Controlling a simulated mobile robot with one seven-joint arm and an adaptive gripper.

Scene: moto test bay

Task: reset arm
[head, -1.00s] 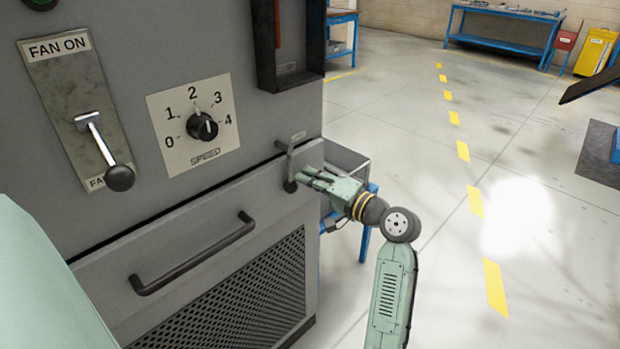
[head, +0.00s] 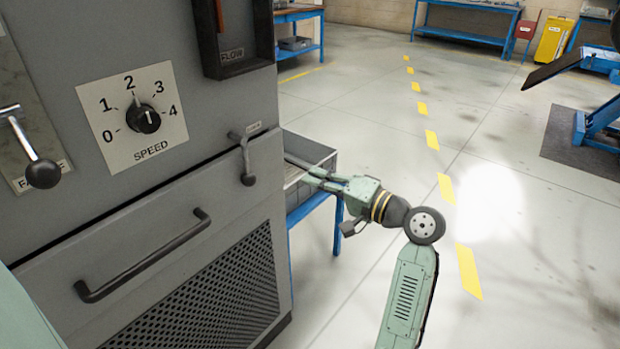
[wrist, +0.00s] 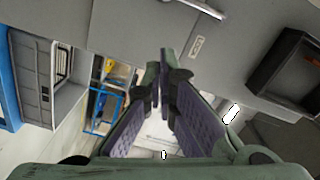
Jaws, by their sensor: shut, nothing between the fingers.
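My gripper (head: 325,180) is shut and empty, at the end of my green arm in the head view. It is right of the grey cabinet's (head: 60,205) front right corner, in front of a grey bin on a blue stand, and looks clear of the cabinet's small latch handle (head: 246,160). In the wrist view the closed fingers (wrist: 159,75) point up the picture towards grey panelling. My forearm stands upright at the lower middle of the head view.
The cabinet carries a speed dial (head: 148,119), a fan lever (head: 35,160) and a long drawer handle (head: 145,258). The grey bin (head: 318,152) stands close behind my gripper. A blue workbench (head: 465,38) and a yellow bin (head: 553,40) are far back.

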